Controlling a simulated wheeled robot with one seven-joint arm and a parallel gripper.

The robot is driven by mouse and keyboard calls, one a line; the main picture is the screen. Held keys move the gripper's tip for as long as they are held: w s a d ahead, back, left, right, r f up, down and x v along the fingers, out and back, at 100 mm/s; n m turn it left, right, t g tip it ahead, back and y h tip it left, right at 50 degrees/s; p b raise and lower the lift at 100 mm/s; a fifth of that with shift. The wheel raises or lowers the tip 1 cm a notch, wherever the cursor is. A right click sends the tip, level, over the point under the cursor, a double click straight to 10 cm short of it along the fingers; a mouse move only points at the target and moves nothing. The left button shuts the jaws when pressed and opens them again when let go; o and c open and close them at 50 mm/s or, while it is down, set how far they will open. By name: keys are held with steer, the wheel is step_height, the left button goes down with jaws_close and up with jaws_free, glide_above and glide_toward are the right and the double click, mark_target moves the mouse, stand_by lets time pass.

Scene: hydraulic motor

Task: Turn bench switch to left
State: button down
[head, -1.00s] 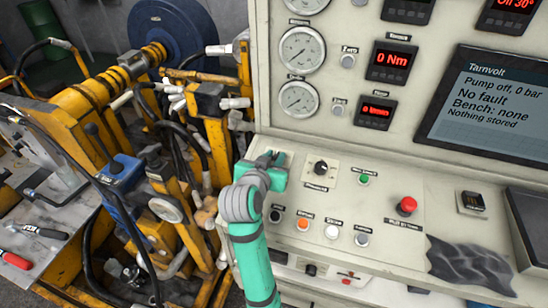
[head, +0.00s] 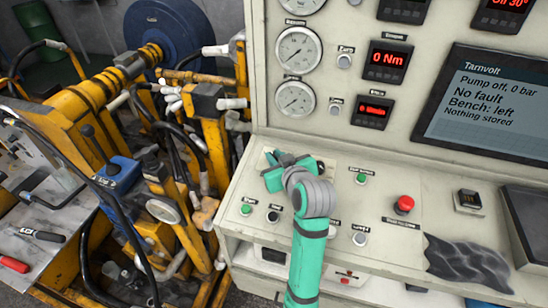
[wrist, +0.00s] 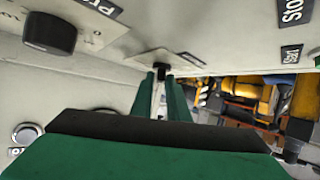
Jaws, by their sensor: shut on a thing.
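In the wrist view, the bench switch (wrist: 162,69) is a small dark knob on a pale plate on the panel. My gripper (wrist: 163,88) has its two green fingers shut on it, one on each side. In the head view, my gripper (head: 274,170) is at the left end of the sloping console, and its fingers and wrist hide the switch. The display (head: 478,98) on the upright panel reads "Pump off, 0 bar", "No fault", "Bench: left", "Nothing stored".
A larger black knob (wrist: 50,32) is beside the switch in the wrist view. A green button (head: 361,178) and a red mushroom button (head: 403,205) are to the right on the console. A dark cloth (head: 468,262) lies near its front edge. Yellow machinery (head: 90,85) stands left.

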steer(key=shift+d+f+n+g+y, duration=0.15)
steer(key=shift+f+n+g+y, duration=0.2)
steer(key=shift+n+y, duration=0.3)
steer(key=c, duration=1.8)
jaws_free()
steer(key=shift+s, duration=0.1)
steer(key=v, duration=1.1)
steer(key=shift+w+d+r, duration=0.1)
steer(key=shift+w+r, duration=0.1)
steer(key=shift+r, duration=0.1)
